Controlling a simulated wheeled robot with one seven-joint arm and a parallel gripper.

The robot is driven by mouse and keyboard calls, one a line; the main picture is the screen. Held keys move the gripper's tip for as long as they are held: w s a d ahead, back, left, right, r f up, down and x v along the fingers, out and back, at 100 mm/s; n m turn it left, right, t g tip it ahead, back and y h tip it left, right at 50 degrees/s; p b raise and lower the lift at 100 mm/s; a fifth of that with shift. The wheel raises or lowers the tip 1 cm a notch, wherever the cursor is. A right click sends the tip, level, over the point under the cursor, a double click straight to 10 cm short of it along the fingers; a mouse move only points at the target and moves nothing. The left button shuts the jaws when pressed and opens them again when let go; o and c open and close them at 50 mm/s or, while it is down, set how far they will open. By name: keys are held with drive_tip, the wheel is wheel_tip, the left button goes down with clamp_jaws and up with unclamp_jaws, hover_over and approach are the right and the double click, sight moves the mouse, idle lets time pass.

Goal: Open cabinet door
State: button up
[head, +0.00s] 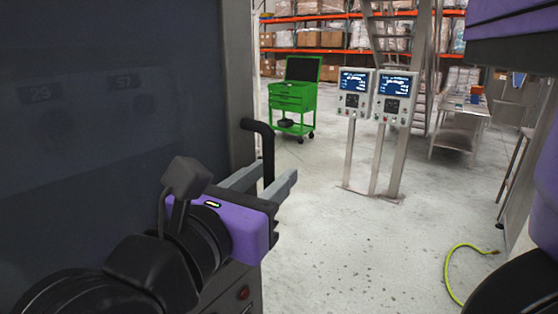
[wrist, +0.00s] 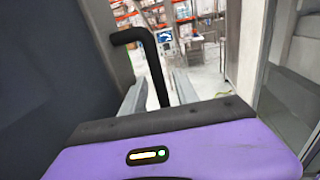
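The cabinet door (head: 110,100) is a large dark panel filling the left of the head view; faint number labels show on it. A black bent handle (head: 265,140) stands out near the panel's right edge. My purple gripper (head: 268,180) is in front of the door's right edge, at the handle's lower part. In the wrist view the handle (wrist: 152,65) comes down between the two grey fingers of my gripper (wrist: 158,95). The fingers are apart, with visible space on both sides of the handle. The handle's lower end is hidden behind my gripper.
A green tool cart (head: 292,98), two control panels on posts (head: 378,95) and a metal table (head: 462,120) stand farther back. A yellow-green cable (head: 450,265) lies on the floor at right. The grey floor (head: 340,250) right of the door is mostly clear.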

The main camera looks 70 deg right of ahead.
drive_tip(key=shift+s+d+p, duration=0.15)
drive_tip(key=shift+d+p, duration=0.2)
drive_tip(key=shift+d, duration=1.25)
clamp_jaws()
